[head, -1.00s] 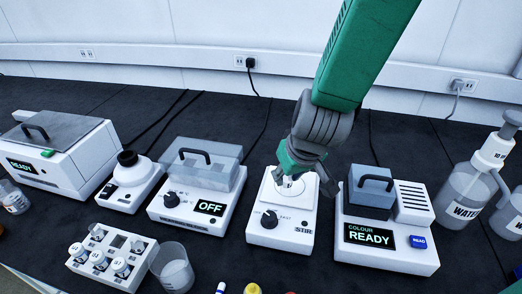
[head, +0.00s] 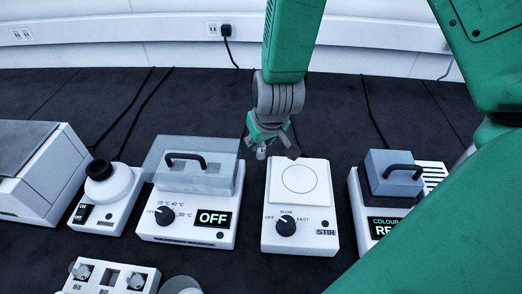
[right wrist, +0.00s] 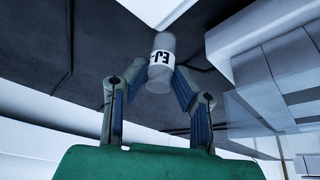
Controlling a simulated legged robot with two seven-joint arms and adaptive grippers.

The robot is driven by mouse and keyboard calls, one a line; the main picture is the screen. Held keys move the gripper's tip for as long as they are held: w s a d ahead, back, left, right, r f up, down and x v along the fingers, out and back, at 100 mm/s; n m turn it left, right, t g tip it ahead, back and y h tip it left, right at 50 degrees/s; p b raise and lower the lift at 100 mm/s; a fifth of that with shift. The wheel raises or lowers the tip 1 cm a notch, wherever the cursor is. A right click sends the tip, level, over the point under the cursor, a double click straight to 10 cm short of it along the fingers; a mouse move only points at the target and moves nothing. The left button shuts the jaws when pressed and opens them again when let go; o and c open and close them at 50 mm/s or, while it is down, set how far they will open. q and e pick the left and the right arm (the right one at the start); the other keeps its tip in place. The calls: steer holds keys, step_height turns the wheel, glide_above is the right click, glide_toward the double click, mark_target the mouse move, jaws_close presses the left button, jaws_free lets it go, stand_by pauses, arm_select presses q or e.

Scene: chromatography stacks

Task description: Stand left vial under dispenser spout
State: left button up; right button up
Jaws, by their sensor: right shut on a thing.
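My right gripper (head: 272,148) hangs just behind the stirrer (head: 300,205), at the back left edge of its plate. In the right wrist view the right gripper (right wrist: 160,85) is shut on a clear vial (right wrist: 160,62) with a white label reading "EJ" and more that is cut off. The vial sits between the two fingertips; in the head view I cannot make it out clearly. The stirrer's plate is bare. The dispenser and its spout are not visible in the head view now. My left gripper is not in view.
A heater (head: 188,195) reading OFF stands left of the stirrer, and a colour reader (head: 395,185) stands to the right, partly covered by my arm. A small mixer (head: 108,195) is further left. Dark bench behind is clear except for cables.

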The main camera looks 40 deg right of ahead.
mark_target(259, 151)
steer(key=shift+s+a+f+b, duration=0.1)
steer(key=shift+a+f+b, duration=0.15)
steer(key=shift+f, duration=0.35)
steer(key=shift+s+a+f+b, duration=0.1)
steer(key=shift+a+f, duration=0.25)
steer(key=shift+f, duration=0.25)
steer(key=shift+w+a+f, duration=0.1)
steer(key=shift+w+a, duration=0.1)
steer(key=shift+a, duration=0.05)
steer(key=shift+s+d, duration=0.1)
steer(key=shift+d, duration=0.1)
steer(key=o, duration=0.6)
steer(key=shift+d+f, duration=0.15)
steer(key=shift+d, duration=0.3)
